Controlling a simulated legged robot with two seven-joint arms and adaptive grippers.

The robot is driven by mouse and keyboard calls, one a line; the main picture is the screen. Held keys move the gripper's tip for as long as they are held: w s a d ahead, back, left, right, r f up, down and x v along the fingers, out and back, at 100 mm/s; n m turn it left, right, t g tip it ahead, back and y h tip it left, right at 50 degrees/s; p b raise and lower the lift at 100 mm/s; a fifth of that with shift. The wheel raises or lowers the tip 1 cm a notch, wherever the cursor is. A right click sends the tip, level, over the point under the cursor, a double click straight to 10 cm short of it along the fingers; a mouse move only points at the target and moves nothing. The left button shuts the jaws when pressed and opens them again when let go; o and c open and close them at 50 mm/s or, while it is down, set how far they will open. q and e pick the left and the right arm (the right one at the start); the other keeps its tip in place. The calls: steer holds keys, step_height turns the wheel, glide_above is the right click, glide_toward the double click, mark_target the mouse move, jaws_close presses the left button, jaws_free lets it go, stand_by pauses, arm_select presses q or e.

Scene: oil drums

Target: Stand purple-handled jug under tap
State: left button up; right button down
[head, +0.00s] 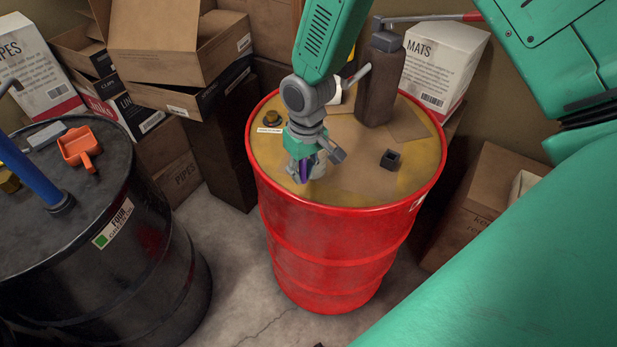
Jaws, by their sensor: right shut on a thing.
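My right gripper (308,158) reaches down over the top of the red drum (325,240) and is shut on the purple handle (304,173) of the jug. A pale grey part of the jug (319,166) shows beside the fingers; the rest is hidden. I cannot tell whether the jug touches the drum top. A dark brown pump (377,92) with a short grey spout (356,76) and a red-ended lever stands behind and to the right, apart from the jug. It may be the tap. My left gripper is out of view.
A small dark square cup (391,160) and a brass cap (271,117) are on the red drum. A black drum (120,240) at left holds an orange scoop (80,147) and a blue pipe (28,172). Cardboard boxes (180,45) crowd behind. Bare floor separates the drums.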

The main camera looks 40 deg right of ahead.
steer(key=shift+w+d, duration=0.1)
steer(key=shift+w, duration=0.4)
steer(key=w+d, duration=0.2)
steer(key=w, duration=0.1)
steer(key=shift+d+f, duration=0.1)
steer(key=shift+f, duration=0.1)
steer(key=shift+w+d+f, duration=0.1)
steer(key=shift+w+d, duration=0.25)
steer(key=shift+w, duration=0.05)
steer(key=shift+w+a, duration=0.15)
steer(key=shift+a, duration=0.1)
steer(key=shift+a+r, duration=0.2)
steer(key=shift+a, duration=0.25)
steer(key=shift+d+f, duration=0.1)
steer(key=shift+d, duration=0.9)
steer(key=shift+a, duration=0.45)
steer(key=shift+a+f, duration=0.1)
steer(key=shift+f, duration=0.1)
